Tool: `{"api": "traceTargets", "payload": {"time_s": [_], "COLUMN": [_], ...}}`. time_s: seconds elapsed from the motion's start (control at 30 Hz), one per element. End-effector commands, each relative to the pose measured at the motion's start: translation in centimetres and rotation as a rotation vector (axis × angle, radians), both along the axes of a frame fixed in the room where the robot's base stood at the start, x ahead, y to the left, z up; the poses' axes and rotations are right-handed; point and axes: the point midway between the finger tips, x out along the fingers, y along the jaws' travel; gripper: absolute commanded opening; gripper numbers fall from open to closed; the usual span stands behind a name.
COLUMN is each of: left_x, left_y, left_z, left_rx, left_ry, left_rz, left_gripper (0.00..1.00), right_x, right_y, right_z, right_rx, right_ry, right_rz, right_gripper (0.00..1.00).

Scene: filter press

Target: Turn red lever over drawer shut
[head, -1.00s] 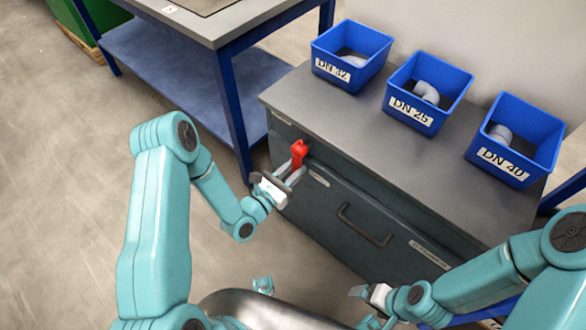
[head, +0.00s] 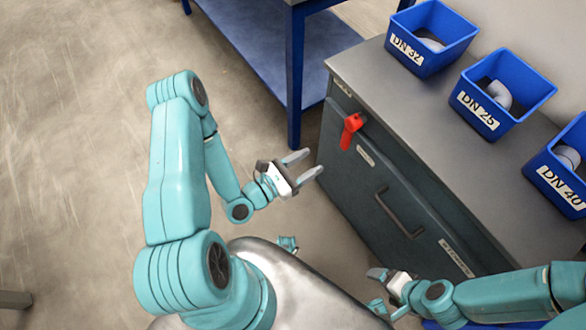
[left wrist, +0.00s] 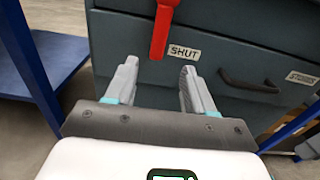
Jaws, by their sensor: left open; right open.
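The red lever (head: 351,130) is on the upper front of the dark grey cabinet, above the drawer (head: 372,183). It hangs down, its lower end beside the SHUT label. In the left wrist view the lever (left wrist: 161,28) points nearly straight down, just left of the SHUT label (left wrist: 184,52). My left gripper (head: 306,166) is open and empty, in front of the cabinet and apart from the lever. In the left wrist view the lever's end is beyond the gap between the fingers (left wrist: 160,70). My right gripper (head: 376,287) is open and empty, low by the drawer front.
The drawer has a dark handle (head: 400,214) and looks closed. Blue bins labelled DN 32 (head: 430,38), DN 25 (head: 500,90) and DN 40 (head: 555,170) stand on the cabinet top. A blue-legged bench (head: 294,90) stands left of the cabinet.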

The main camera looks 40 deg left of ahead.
Motion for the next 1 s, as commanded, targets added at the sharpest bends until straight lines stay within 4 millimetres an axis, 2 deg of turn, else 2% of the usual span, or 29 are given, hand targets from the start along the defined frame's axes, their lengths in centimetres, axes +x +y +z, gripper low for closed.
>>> {"api": "traceTargets", "payload": {"time_s": [0.1, 0.3, 0.9, 1.0], "left_x": [-2.3, -4.1, -4.4, -4.1], "left_y": [0.9, 1.5, 1.6, 0.8], "left_z": [0.0, -0.1, 0.0, 0.3], "left_rx": [-0.002, 0.001, 0.001, 0.002], "left_ry": [0.004, 0.002, 0.001, -0.01], "left_rz": [0.005, 0.001, -0.001, -0.027], "left_gripper": [0.53, 0.53, 0.53, 0.53], "right_x": [0.0, 0.0, 0.0, 0.0], "right_y": [0.0, 0.0, 0.0, 0.0], "right_z": [0.1, 0.2, 0.2, 0.2], "right_rx": [0.0, 0.0, 0.0, 0.0], "right_ry": [0.0, 0.0, 0.0, 0.0], "right_rz": [0.0, 0.0, 0.0, 0.0], "right_gripper": [0.89, 0.89, 0.89, 0.89]}}
